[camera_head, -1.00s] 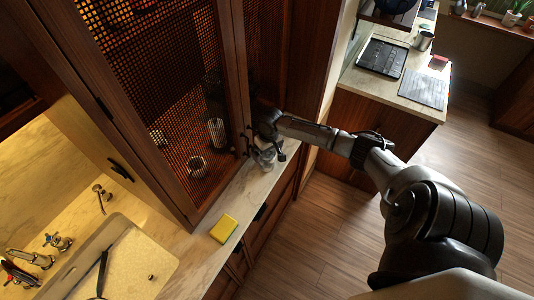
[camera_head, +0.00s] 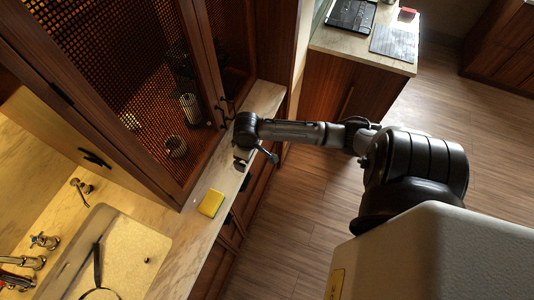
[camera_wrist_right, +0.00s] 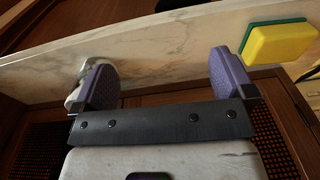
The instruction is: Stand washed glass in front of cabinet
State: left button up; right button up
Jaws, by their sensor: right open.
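My right gripper (camera_head: 256,157) is low over the counter's front edge, in front of the mesh-door cabinet (camera_head: 150,95). In the wrist view its two purple fingers (camera_wrist_right: 165,78) are wide apart with nothing between them. A small clear, shiny thing (camera_wrist_right: 77,88), which looks like the glass, is on the counter beside the left-hand finger and partly hidden by it. In the head view my gripper covers most of it, so I cannot tell its full shape or whether it is touched. My left gripper is not in view.
A yellow sponge with a green side (camera_head: 211,203) lies on the marble counter (camera_head: 190,245) near its front edge. The sink (camera_head: 130,255) and taps are at lower left. Cups stand behind the cabinet's mesh. A second counter (camera_head: 330,42) is at the back right.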

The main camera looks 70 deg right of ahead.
jog(key=s+a+f+n+t, duration=0.1)
jog(key=s+a+f+n, duration=0.1)
jog(key=s+a, duration=0.7)
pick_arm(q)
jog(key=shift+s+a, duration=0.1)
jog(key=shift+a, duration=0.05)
pick_arm(e)
jog(key=s+a+r+t, duration=0.2)
jog(key=s+a+r, duration=0.3)
jog(key=a, duration=0.4)
jog(key=shift+s+a+r+n, duration=0.2)
jog(key=shift+a+n, duration=0.1)
jog(key=shift+n, duration=0.1)
jog(key=shift+a, duration=0.1)
